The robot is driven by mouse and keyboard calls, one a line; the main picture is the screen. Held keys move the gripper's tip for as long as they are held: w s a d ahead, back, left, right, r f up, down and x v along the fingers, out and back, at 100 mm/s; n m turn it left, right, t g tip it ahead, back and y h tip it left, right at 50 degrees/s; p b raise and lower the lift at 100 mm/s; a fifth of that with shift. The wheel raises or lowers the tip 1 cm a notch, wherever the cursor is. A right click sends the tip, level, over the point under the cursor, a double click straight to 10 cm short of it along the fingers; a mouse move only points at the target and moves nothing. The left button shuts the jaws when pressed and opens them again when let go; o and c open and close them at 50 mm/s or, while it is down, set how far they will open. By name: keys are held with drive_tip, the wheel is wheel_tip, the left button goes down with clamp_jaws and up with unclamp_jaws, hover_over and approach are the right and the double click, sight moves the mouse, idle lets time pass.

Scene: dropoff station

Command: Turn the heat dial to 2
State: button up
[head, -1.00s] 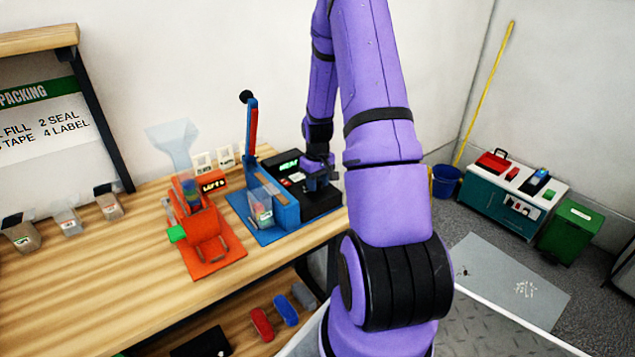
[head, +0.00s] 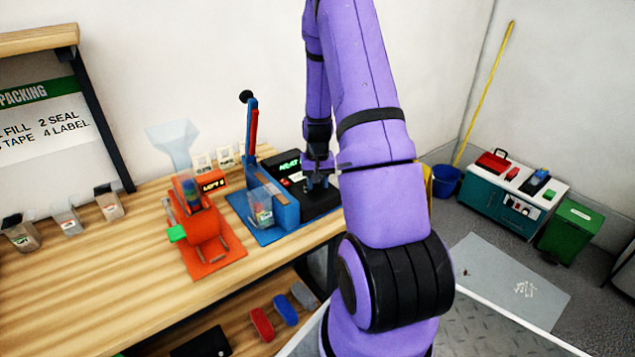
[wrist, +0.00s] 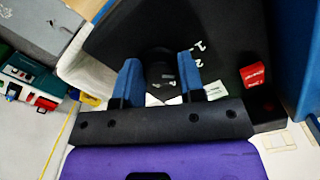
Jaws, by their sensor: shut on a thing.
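The black heat unit (head: 318,203) sits on the bench at the right end of the blue sealer (head: 286,212). Its green-lit HEAT label (head: 289,164) shows behind my gripper (head: 317,182). In the wrist view my gripper (wrist: 159,82) has its two blue fingers on either side of the dark heat dial (wrist: 158,58), shut on it. White numerals 1 and 2 (wrist: 198,62) are printed to the right of the dial. A small white mark shows between the fingers, but I cannot tell which numeral the dial points to. The fingers hide the dial in the head view.
A red switch (wrist: 252,76) is on the unit to the right of the dial. The sealer's upright lever (head: 252,130) stands left of my gripper. An orange machine (head: 206,232) with a funnel is farther left. The bench's front left is clear.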

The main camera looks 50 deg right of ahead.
idle(0.3)
drive_tip(key=o, duration=0.9)
wheel_tip(320, 180, up, 11)
drive_tip(key=shift+f, duration=0.1)
idle(0.4)
